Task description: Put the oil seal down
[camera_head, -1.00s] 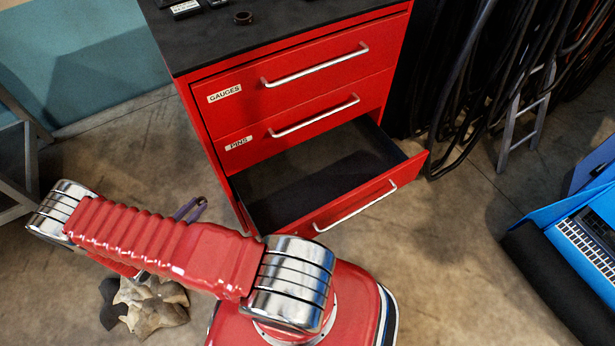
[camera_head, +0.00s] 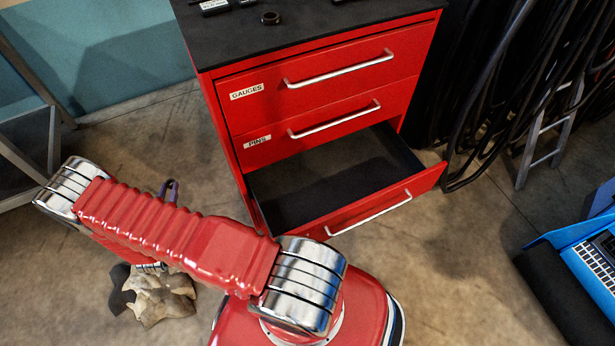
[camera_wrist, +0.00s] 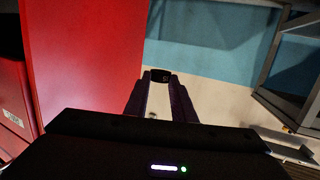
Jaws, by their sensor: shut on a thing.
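My gripper (camera_wrist: 160,82) shows in the wrist view with its two dark purple fingers reaching forward. It is shut on a small dark piece at the fingertips, which I take to be the oil seal (camera_wrist: 161,75); its shape is hard to make out. In the head view only the purple finger ends of my gripper (camera_head: 169,187) show behind my red arm, and the held piece cannot be made out. The gripper is left of the red drawer cabinet (camera_head: 230,150), apart from it.
The cabinet's black top (camera_head: 330,22) carries a dark ring (camera_head: 270,18) and small dark items. Its lower drawer (camera_head: 385,210) is open and looks empty; the GAUGES and PINS drawers are shut. A crumpled cloth (camera_head: 160,298) lies on the floor. Hanging cables (camera_head: 485,90) are at the right.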

